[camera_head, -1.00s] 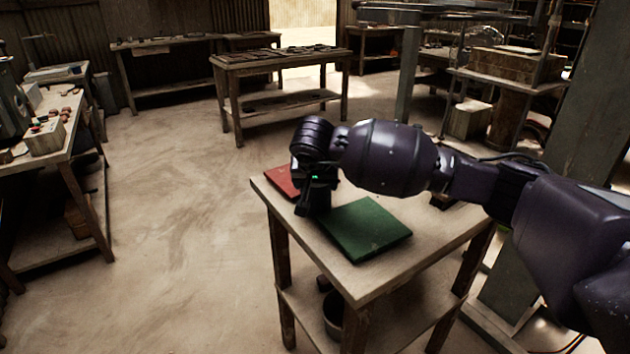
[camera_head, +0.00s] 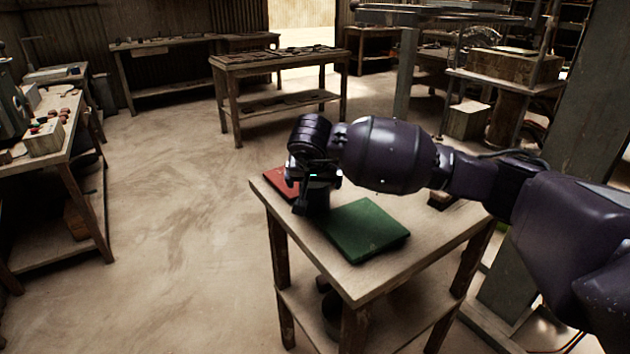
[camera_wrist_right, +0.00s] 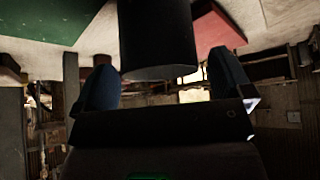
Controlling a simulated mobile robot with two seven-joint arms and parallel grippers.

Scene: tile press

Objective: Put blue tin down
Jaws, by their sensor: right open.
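A dark cylinder, the tin (camera_wrist_right: 158,38), stands between the two fingers of my right gripper (camera_wrist_right: 160,72) in the right wrist view; its blue colour barely shows in the shade. The fingers are apart, with a gap on each side of the tin. In the head view my right gripper (camera_head: 315,182) is over the small table (camera_head: 375,280), at the gap between a red pad (camera_head: 281,181) and a green pad (camera_head: 364,231). The tin is a dark shape there, hard to separate from the gripper. Its contact with the tabletop is hidden. My left gripper is out of view.
A small dark object (camera_head: 441,200) lies at the table's right side under my arm. A dark pot (camera_head: 333,312) is on the lower shelf. A workbench (camera_head: 280,62) stands behind, another bench (camera_head: 62,140) at left. The floor left of the table is clear.

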